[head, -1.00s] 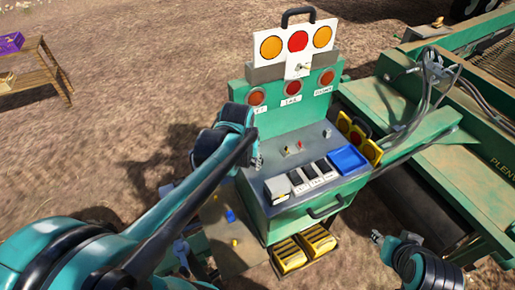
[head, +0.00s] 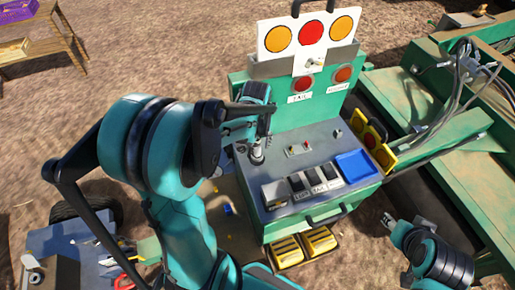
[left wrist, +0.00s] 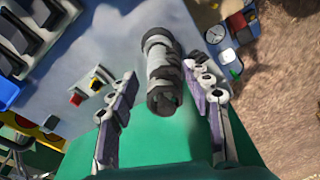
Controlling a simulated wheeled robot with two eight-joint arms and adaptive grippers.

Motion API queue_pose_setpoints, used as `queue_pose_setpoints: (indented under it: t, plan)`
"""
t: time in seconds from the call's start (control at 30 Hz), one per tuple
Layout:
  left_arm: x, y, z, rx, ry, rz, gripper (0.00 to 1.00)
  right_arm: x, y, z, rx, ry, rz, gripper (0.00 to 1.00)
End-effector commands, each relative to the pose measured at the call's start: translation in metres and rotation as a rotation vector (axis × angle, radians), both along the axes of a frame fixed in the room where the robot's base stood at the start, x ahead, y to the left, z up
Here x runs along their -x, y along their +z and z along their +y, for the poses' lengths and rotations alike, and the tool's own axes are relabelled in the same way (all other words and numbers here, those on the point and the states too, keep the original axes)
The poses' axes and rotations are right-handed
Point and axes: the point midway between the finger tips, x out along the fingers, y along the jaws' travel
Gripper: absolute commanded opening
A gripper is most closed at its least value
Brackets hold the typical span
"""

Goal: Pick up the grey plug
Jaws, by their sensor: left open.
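The grey plug (left wrist: 162,70), a ribbed cylinder with darker bands, shows between the two fingers of my left gripper (left wrist: 165,115) in the left wrist view. The fingers are open, one on each side, with gaps to the plug. In the head view, the plug (head: 257,154) shows as a small grey piece at the left of the console top, just below my left gripper (head: 262,138). The gripper partly hides it there. My right gripper (head: 389,221) is at the lower right, away from the console; its jaws are too small to read.
The green console (head: 345,205) has a grey top with small switches (head: 300,147), several dark rockers (head: 318,184) and a blue tray (head: 354,165). A lamp panel (head: 310,38) stands behind. A yellow box (head: 378,150) is at its right side. Yellow pedals (head: 302,245) lie below.

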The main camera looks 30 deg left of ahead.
Motion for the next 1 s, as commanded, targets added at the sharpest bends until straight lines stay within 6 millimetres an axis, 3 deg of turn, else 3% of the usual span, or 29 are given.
queue_pose_setpoints:
  t: [0.2, 0.43, 0.63, 1.0]
  plan:
    - [-0.002, -0.025, 0.002, 0.000, 0.000, -0.001, 0.50, 0.000, 0.000, 0.000, 0.000, 0.000, 0.000, 0.40]
    - [-0.002, -0.027, 0.002, 0.000, 0.000, 0.000, 0.50, 0.000, 0.000, 0.000, 0.000, 0.000, 0.000, 0.40]
    - [-0.002, -0.027, 0.002, 0.000, 0.000, 0.000, 0.00, 0.000, 0.000, 0.000, 0.000, 0.000, 0.000, 0.40]
    - [-0.002, -0.025, 0.002, 0.000, 0.000, -0.001, 0.00, 0.000, 0.000, 0.000, 0.000, 0.000, 0.000, 0.40]
